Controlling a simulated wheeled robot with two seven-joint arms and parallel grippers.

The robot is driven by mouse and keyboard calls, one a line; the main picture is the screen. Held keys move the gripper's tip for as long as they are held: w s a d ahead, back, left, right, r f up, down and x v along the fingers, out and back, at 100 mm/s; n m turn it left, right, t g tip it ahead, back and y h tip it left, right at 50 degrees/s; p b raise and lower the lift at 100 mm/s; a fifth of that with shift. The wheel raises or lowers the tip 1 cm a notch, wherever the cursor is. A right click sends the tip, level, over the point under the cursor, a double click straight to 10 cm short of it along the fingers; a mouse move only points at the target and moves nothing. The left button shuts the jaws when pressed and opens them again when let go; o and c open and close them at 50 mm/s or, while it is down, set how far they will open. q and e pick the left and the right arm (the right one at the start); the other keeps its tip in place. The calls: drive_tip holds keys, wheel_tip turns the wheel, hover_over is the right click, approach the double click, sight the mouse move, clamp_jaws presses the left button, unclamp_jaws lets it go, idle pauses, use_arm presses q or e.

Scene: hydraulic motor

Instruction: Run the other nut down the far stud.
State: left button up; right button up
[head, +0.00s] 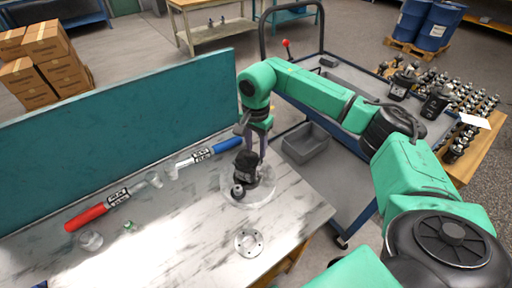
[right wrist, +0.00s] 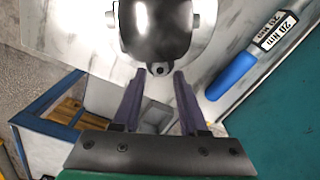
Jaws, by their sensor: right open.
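The black hydraulic motor (head: 246,166) stands on a clear round base (head: 262,194) on the marble-topped bench. It also fills the top of the right wrist view (right wrist: 155,28). My right gripper (head: 258,150) is at the motor's far side, pointing down. In the right wrist view its fingers are apart, with the fingertips (right wrist: 160,72) on either side of a small dark rounded end with a hole (right wrist: 160,68) at the motor's edge. I cannot tell whether this end is a stud or a nut, or whether the fingers touch it. No loose nut can be made out. My left gripper is out of view.
A red-handled torque wrench (head: 86,217) and a blue-handled one (head: 228,145) lie along the teal panel (head: 120,110). Small clear pots (head: 91,240) stand nearby. A metal flange (head: 249,243) lies at the bench front.

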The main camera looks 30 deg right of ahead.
drive_tip(key=shift+r+p, duration=0.35)
drive_tip(key=shift+r, duration=0.35)
drive_tip(key=o, duration=0.6)
drive_tip(key=shift+c, duration=0.2)
wheel_tip(320, 180, up, 6)
drive_tip(key=p, duration=0.4)
